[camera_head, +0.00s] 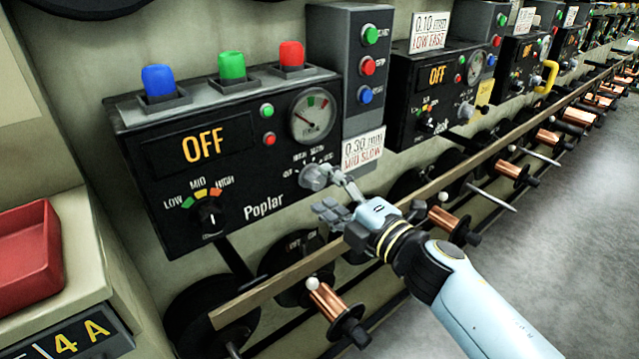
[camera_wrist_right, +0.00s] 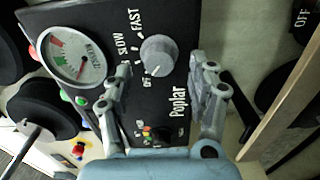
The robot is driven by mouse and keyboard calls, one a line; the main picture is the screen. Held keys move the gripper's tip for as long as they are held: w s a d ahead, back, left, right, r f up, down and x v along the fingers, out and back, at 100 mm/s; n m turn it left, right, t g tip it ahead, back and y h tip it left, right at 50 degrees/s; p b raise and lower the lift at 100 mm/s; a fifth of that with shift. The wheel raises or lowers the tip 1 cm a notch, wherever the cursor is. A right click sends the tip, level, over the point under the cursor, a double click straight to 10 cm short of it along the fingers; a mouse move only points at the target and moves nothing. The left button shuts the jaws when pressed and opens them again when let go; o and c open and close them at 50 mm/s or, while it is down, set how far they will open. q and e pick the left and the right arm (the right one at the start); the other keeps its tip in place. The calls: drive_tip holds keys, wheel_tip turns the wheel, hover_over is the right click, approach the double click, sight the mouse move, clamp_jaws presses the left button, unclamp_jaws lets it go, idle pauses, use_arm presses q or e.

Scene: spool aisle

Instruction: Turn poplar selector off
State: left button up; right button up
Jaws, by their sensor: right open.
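The Poplar panel (camera_head: 225,165) is a black box on the wall with an orange OFF display (camera_head: 203,146). Its grey round selector knob (camera_head: 315,177) sits at the lower right, and it also shows in the right wrist view (camera_wrist_right: 158,55) beside the labels OFF, SLOW and FAST. A small light mark shows on the knob's lower edge, on the OFF side; its exact setting is hard to tell. My right gripper (camera_head: 338,197) is open in front of the knob. In the right wrist view its fingers (camera_wrist_right: 163,76) are spread to either side, apart from the knob. My left gripper is not seen.
A round gauge (camera_head: 314,118) and a LOW-MID-HIGH dial (camera_head: 211,218) share the panel. Blue, green and red buttons top it. A wooden rail (camera_head: 400,220) and copper spools (camera_head: 335,302) run below. A red tray (camera_head: 27,255) stands left. Open floor lies right.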

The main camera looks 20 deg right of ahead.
drive_tip(key=v, duration=0.9)
drive_tip(key=s+d+f+m+g+h, duration=0.25)
drive_tip(key=s+f+m, duration=0.2)
drive_tip(key=f, duration=0.55)
drive_tip(key=s+d+f+m+g+h, duration=0.1)
drive_tip(key=s+d+f+m+g, duration=0.15)
drive_tip(key=s+f, duration=0.55)
drive_tip(key=s+d+f+m+g+h, duration=0.2)
drive_tip(key=s+d+f+m, duration=0.15)
drive_tip(key=f, duration=0.85)
drive_tip(key=s+d+f+m+g+h, duration=0.1)
drive_tip(key=s+f+m+g, duration=0.3)
drive_tip(key=s, duration=0.9)
drive_tip(key=s+d+f+m+g, duration=0.1)
drive_tip(key=s+f+m+g, duration=0.4)
drive_tip(key=s+f, duration=0.4)
drive_tip(key=s+m, duration=0.1)
drive_tip(key=s, duration=0.4)
drive_tip(key=shift+f+h, duration=0.25)
drive_tip(key=shift+h, duration=0.1)
drive_tip(key=shift+d+m, duration=0.1)
drive_tip(key=shift+m, duration=0.15)
